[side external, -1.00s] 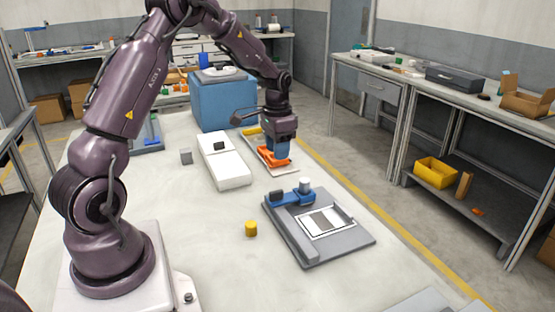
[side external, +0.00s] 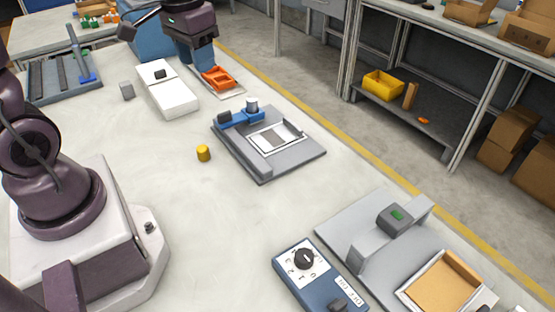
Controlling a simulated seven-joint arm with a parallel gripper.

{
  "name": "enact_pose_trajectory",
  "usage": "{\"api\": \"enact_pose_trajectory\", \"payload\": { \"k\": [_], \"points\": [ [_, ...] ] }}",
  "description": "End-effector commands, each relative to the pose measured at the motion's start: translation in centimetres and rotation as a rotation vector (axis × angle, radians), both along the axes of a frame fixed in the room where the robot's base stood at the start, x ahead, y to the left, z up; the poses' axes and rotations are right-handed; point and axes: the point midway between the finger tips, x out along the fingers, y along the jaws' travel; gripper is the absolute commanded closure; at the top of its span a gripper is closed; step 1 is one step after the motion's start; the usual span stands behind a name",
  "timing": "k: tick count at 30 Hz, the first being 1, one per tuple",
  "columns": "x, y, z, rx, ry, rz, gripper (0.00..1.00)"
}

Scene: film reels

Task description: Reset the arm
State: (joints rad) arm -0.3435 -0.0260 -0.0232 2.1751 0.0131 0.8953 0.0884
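My gripper (side external: 197,58), with a dark purple body and blue lower part, is at the top of the side view. It hangs just behind and above an orange piece (side external: 218,78) on a pale tray (side external: 232,96). The orange piece shows clearly below the gripper. I cannot see a gap between the fingers or anything held, and contact with the orange piece cannot be told.
A dial box (side external: 318,278) and grey station (side external: 345,232) are at the front right. The middle front is clear.

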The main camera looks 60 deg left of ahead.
Motion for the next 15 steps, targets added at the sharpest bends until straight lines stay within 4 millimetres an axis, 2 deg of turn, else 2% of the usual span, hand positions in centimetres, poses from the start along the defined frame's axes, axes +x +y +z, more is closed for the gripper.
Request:
{"api": "enact_pose_trajectory", "payload": {
  "k": [1,6,10,15],
  "points": [
    [-1.2,-1.5,1.2,0.009,-0.039,-0.013,0.61],
    [-5.1,-5.4,3.6,0.02,-0.158,-0.06,0.61],
    [-7.5,-7.5,4.8,0.023,-0.254,-0.122,0.61],
    [-8.9,-9.1,6.3,0.025,-0.359,-0.193,0.61]
  ]
}}
